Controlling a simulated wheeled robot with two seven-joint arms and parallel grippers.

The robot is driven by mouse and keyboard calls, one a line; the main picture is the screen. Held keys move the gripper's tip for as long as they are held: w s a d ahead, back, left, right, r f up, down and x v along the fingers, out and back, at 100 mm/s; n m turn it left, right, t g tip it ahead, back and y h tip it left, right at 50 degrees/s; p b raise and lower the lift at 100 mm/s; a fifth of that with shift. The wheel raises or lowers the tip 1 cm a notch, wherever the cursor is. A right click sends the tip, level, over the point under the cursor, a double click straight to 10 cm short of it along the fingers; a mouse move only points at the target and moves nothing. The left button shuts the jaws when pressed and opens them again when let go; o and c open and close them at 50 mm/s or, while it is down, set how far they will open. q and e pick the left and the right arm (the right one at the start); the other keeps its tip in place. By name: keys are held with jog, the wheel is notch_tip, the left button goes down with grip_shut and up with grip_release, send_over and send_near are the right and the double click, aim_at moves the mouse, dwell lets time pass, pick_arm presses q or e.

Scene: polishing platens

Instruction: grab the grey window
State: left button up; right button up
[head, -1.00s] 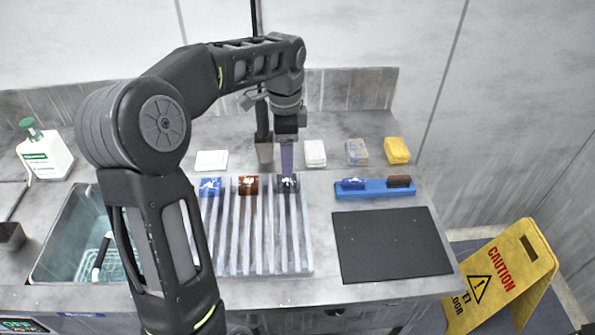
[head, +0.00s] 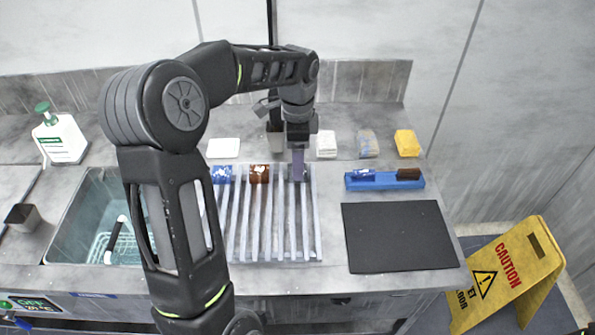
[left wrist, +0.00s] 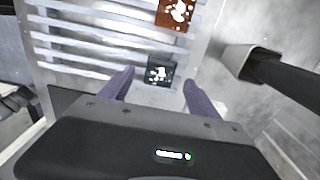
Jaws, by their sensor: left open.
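The grey window is a small dark grey block with white marks (left wrist: 158,71), lying at the end of the slatted rack (head: 235,225). In the head view it is largely hidden behind my left gripper (head: 297,168). In the left wrist view the purple fingers of my left gripper (left wrist: 160,80) are spread apart, one on each side of the grey window, with gaps between. The gripper is open and holds nothing. A brown window (head: 260,173) and a blue window (head: 221,174) lie to the left on the same rack. My right gripper is not in view.
A blue holder (head: 385,182) with a blue and a brown piece stands right of the rack, above a black mat (head: 400,237). Sponges (head: 407,143) line the back. A sink (head: 85,215) is at left.

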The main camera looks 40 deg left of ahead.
pick_arm(q)
notch_tip(320, 180, down, 4)
jog(key=shift+r+p, duration=0.2)
jog(key=shift+p, duration=0.1)
jog(key=shift+c, duration=0.3)
grip_shut()
dwell(0.7)
jog(key=shift+r, duration=0.1)
notch_tip(320, 180, up, 10)
jog(key=b, duration=0.1)
dwell(0.4)
dwell(0.4)
